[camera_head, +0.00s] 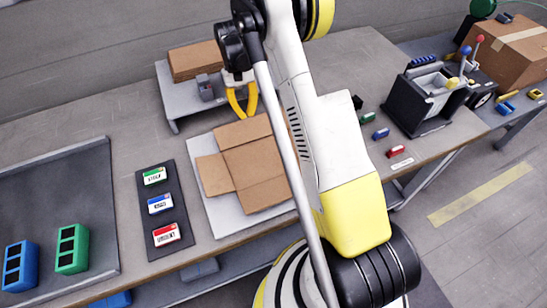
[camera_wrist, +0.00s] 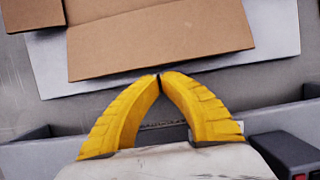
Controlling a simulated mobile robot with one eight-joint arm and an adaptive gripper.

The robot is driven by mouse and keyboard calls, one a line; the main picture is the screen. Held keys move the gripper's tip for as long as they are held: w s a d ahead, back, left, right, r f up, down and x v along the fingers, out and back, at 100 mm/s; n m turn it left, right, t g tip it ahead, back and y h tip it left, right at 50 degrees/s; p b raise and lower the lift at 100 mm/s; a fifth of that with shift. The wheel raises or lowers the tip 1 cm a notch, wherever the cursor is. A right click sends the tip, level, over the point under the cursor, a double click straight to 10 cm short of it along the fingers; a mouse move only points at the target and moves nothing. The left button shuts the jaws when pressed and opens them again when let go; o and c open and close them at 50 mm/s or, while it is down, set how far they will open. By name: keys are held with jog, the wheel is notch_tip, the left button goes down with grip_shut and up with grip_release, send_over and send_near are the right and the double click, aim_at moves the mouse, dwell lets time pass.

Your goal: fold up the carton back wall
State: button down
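The brown carton blank (camera_head: 252,167) lies unfolded on a pale board on the table. Its back wall (camera_head: 243,131) is the flap on the far side and looks flat. In the wrist view this back wall (camera_wrist: 165,42) lies just above my fingertips in the picture. My gripper (camera_head: 244,116) has its yellow fingers pointing down at the far edge of the back wall. In the wrist view the fingertips (camera_wrist: 160,76) meet with nothing between them. I cannot tell if they touch the carton. My arm hides the carton's right side.
Behind the gripper stands a low grey shelf (camera_head: 171,97) with stacked brown cartons (camera_head: 196,61) and a small grey device (camera_head: 205,88). Left are a dark mat with labelled blocks (camera_head: 161,204) and a grey tray (camera_head: 60,195). A black lever fixture (camera_head: 422,97) stands right.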

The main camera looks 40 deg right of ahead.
jog(key=shift+s+a+r, duration=0.1)
jog(key=shift+s+a, duration=0.05)
jog(key=shift+s, duration=0.75)
dwell(0.3)
jog(key=shift+s+a+r+p, duration=0.15)
jog(key=shift+r+p, duration=0.1)
jog(key=shift+r, duration=0.2)
jog(key=shift+s+d+r+p, duration=0.1)
jog(key=shift+r+p, duration=0.1)
jog(key=shift+r, duration=0.25)
